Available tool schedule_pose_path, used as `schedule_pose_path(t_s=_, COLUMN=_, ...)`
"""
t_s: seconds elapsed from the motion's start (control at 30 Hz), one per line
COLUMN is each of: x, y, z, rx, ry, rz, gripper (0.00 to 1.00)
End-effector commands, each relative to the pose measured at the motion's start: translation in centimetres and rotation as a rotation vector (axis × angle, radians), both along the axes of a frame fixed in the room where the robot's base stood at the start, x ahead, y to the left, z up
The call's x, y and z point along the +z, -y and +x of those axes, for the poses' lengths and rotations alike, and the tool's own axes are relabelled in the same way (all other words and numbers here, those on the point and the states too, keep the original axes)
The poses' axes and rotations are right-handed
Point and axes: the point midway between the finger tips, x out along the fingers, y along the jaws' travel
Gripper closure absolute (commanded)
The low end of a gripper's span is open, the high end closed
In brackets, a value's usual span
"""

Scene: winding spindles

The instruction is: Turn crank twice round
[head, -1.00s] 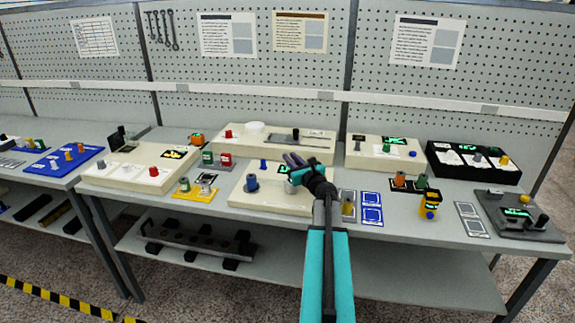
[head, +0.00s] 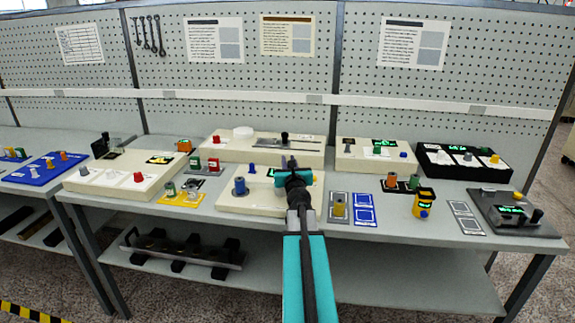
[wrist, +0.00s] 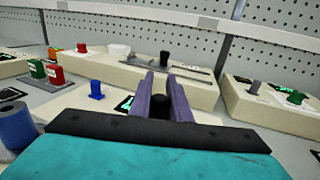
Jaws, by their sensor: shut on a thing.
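My gripper (head: 291,163) reaches over the right part of the front cream box (head: 238,204) on the bench. In the wrist view its two purple fingers (wrist: 163,97) stand on either side of a black knob (wrist: 159,106), shut on it. The knob appears to be the crank's handle. The rest of the crank is hidden behind my wrist and gripper. A blue spool (head: 240,186) stands on the left of the same box, and a green-lit display (wrist: 125,103) shows partly behind the fingers.
Behind is a long cream box (head: 215,150) with a black knob (head: 284,138) on a slotted plate. Small coloured stations crowd both sides, including a yellow device (head: 423,204) at right. The pegboard wall (head: 290,75) closes off the back.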

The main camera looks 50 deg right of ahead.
Motion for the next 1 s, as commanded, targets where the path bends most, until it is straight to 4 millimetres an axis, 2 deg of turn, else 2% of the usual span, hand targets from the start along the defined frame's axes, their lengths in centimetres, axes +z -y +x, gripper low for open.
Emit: schedule_pose_path(t_s=1.0, x=0.14, y=0.5, z=-1.03, rx=-0.122, ry=0.001, rz=-0.001, gripper=1.0)
